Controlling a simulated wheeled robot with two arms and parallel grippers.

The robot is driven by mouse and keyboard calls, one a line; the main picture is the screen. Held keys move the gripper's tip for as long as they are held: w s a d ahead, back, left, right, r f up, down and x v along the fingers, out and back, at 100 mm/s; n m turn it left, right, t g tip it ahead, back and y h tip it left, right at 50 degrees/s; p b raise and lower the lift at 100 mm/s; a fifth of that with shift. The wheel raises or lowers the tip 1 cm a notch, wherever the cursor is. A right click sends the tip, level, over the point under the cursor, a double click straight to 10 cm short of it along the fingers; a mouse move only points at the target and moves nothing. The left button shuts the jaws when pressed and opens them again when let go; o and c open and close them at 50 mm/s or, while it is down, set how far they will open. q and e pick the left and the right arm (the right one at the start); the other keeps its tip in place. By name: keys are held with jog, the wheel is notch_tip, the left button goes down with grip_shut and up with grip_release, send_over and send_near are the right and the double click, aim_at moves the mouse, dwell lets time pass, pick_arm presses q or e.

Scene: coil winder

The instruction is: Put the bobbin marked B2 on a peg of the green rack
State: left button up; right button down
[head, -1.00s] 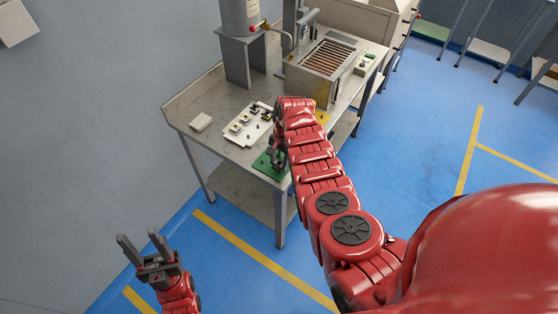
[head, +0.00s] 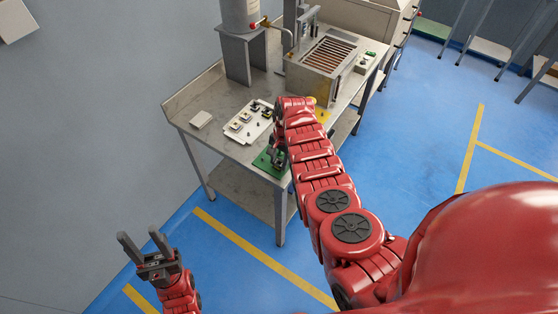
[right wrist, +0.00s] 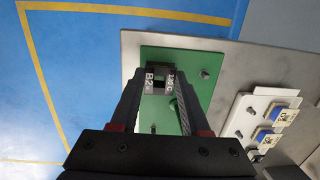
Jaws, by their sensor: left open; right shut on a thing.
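The bobbin marked B2 (right wrist: 156,83) is between the fingertips of my right gripper (right wrist: 158,85), which is shut on it. In the right wrist view the bobbin is in front of the green rack (right wrist: 180,57); I cannot tell whether it touches the rack or a peg. A bare peg (right wrist: 205,74) stands on the rack to the right of the bobbin. In the head view the green rack (head: 266,166) lies at the table's near corner, partly hidden by my right gripper (head: 277,160). My left gripper (head: 142,240) is open and empty, away from the table over the floor.
A white tray (head: 238,133) with several bobbins lies beside the rack, and it also shows in the right wrist view (right wrist: 236,124). A small pale block (head: 201,120) is on the table. A metal box with a slotted top (head: 320,73) stands farther back.

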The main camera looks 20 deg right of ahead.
jog(key=shift+f+b, duration=0.5)
jog(key=shift+f, duration=0.2)
jog(key=shift+c, duration=1.5)
grip_release()
jog(key=shift+r, duration=0.15)
jog(key=shift+w+r, duration=0.1)
jog(key=shift+r, duration=0.15)
notch_tip(320, 180, up, 17)
jog(key=d, duration=0.2)
jog(key=shift+f, duration=0.2)
